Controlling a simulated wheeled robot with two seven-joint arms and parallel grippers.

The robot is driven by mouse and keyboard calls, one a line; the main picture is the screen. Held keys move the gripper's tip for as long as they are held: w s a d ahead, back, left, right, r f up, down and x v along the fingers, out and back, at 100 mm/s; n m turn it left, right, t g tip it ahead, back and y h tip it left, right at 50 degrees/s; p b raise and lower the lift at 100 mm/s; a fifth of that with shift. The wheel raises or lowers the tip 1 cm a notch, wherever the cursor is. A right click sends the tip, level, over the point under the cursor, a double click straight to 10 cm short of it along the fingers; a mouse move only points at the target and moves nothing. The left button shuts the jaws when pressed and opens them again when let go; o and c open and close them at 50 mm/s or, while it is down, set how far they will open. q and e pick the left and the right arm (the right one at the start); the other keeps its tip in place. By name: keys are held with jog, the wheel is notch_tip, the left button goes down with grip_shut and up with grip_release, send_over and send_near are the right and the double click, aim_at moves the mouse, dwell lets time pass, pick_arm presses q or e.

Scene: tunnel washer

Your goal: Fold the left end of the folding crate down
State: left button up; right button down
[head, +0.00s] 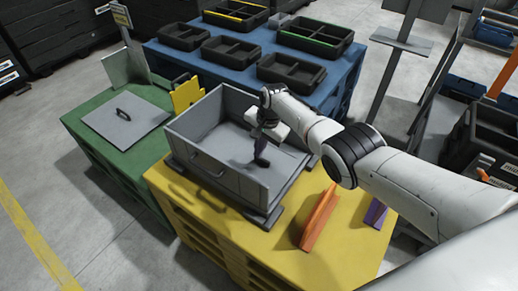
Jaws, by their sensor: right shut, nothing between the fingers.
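The grey folding crate (235,187) stands on the yellow table. Its left end (194,112) is upright, and so is the long front wall with a handle (207,165). My right gripper (261,159) points down inside the crate, toward its right half, and is shut and empty. It is apart from the left end, with open crate floor between them. My left gripper is not in view.
The green table (103,144) bears a grey lid (125,116). The blue table (217,78) behind bears several black trays.

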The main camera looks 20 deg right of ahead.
notch_tip(320, 180, up, 5)
jog(key=p, duration=0.5)
jog(key=shift+w+r, duration=0.1)
notch_tip(320, 180, up, 8)
jog(key=w+a, duration=0.1)
jog(key=w, duration=0.1)
jog(key=shift+w+a+r, duration=0.15)
jog(key=shift+a, duration=0.2)
